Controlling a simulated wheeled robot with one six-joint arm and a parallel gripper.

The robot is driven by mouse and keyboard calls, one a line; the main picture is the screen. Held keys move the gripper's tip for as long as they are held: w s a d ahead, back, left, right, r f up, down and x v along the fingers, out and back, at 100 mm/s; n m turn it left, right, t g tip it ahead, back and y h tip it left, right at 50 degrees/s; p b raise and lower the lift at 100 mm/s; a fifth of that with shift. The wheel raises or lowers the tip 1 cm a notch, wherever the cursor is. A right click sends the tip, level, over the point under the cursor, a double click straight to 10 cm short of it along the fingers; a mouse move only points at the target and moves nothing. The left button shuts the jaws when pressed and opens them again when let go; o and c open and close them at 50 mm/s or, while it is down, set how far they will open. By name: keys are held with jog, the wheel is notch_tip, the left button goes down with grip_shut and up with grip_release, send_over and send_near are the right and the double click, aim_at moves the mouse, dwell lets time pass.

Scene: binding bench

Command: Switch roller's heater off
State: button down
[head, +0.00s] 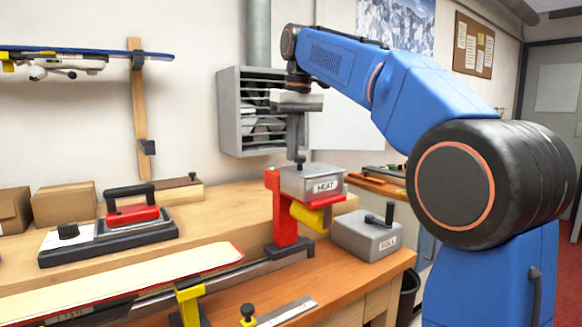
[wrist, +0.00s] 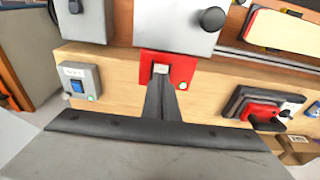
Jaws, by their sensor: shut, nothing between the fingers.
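The roller stands on the bench in the head view, with a red frame (head: 285,215), a yellow roller (head: 310,217) and a grey box marked HEAT (head: 312,182). In the wrist view, a red plate (wrist: 184,66) beside a grey box (wrist: 172,32) bears a pale switch (wrist: 160,69) and a green light (wrist: 182,86). My gripper (head: 298,154) points down above the HEAT box. In the wrist view my shut, empty fingers (wrist: 163,80) end close to the pale switch and partly cover it. I cannot tell whether they touch it.
A grey box marked ROLL (head: 368,237) with a black lever stands right of the roller. A wall box with a blue switch (wrist: 77,87) and green light is left in the wrist view. A red-topped iron (head: 132,216) and a long pale ski (head: 120,277) lie left.

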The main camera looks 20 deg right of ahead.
jog(key=shift+f, duration=0.8)
dwell(0.5)
notch_tip(320, 180, up, 7)
dwell(1.0)
dwell(0.4)
